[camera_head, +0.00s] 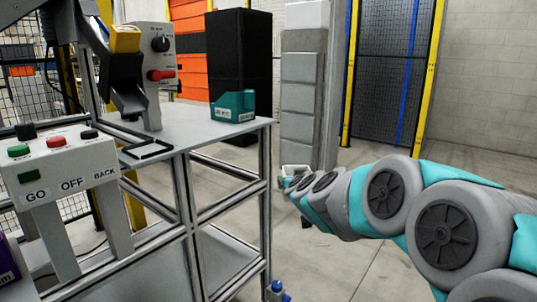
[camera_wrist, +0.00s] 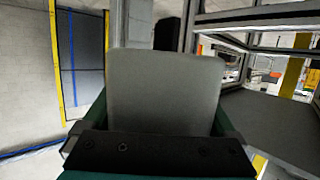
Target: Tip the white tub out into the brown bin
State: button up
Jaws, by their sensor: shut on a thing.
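A pale box-like thing, which looks like the white tub (camera_wrist: 163,85), fills the middle of the wrist view and appears grey in shadow. My gripper (camera_wrist: 160,150) is shut on it, with the dark gripper body below it in that view. In the head view my arm stretches left from the right edge. A small whitish part of the tub (camera_head: 296,170) shows at its far end, beside the table's right end. The tub's inside and contents are hidden. I see no brown bin in either view.
A grey metal-framed table (camera_head: 200,133) stands left of my gripper. It bears a teal block (camera_head: 233,106), a control box (camera_head: 155,45) and a black square frame (camera_head: 147,149). A GO/OFF/BACK panel (camera_head: 65,170) stands front left. A blue-capped bottle (camera_head: 277,291) is low by the table. Floor right of the table looks open.

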jog(key=s+d+f+m+h, duration=0.3)
jog(key=d+f, duration=0.4)
jog(key=f, duration=0.3)
jog(key=shift+s+d+m+g+h, duration=0.3)
jog(key=shift+s+m+h, duration=0.1)
jog(key=shift+s+h, duration=0.5)
jog(key=shift+a+f, duration=0.15)
